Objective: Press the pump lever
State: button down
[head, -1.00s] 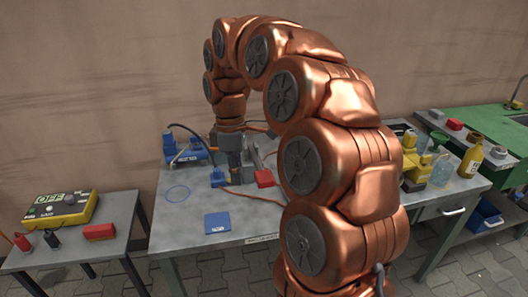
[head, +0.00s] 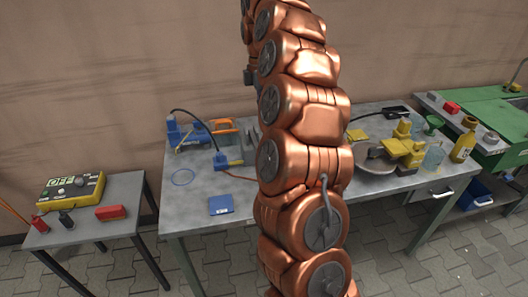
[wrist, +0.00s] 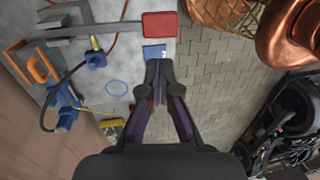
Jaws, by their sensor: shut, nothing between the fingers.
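The pump lever appears to be the grey bar ending in a red pad (wrist: 160,24), at the top of the wrist view. In the head view my arm hides the red pad. My gripper (wrist: 158,78) is shut and empty in the wrist view. It is raised above the table, apart from the red pad, which lies beyond the fingertips in the picture. A blue block with a hose and a yellow part (head: 226,161) stands on the table beside the lever; it also shows in the wrist view (wrist: 95,58).
A blue pad (head: 221,205) and a blue ring (head: 182,177) lie on the grey table (head: 200,225). A blue device (head: 187,135) and an orange-handled tool (head: 224,125) stand at the back. A yellow control box (head: 70,187) is on the left table. Bottles (head: 463,141) stand right.

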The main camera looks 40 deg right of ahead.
jog(key=shift+s+a+f+p, duration=0.1)
jog(key=shift+s+f+p, duration=0.4)
jog(key=shift+f, duration=1.8)
jog(key=shift+s+a+f+p, duration=0.15)
jog(key=shift+f+p, duration=0.65)
jog(key=shift+f, duration=1.55)
jog(key=shift+s+a+f+p, duration=0.2)
jog(key=shift+f+p, duration=0.45)
jog(key=shift+f, duration=1.65)
jog(key=shift+f, duration=0.15)
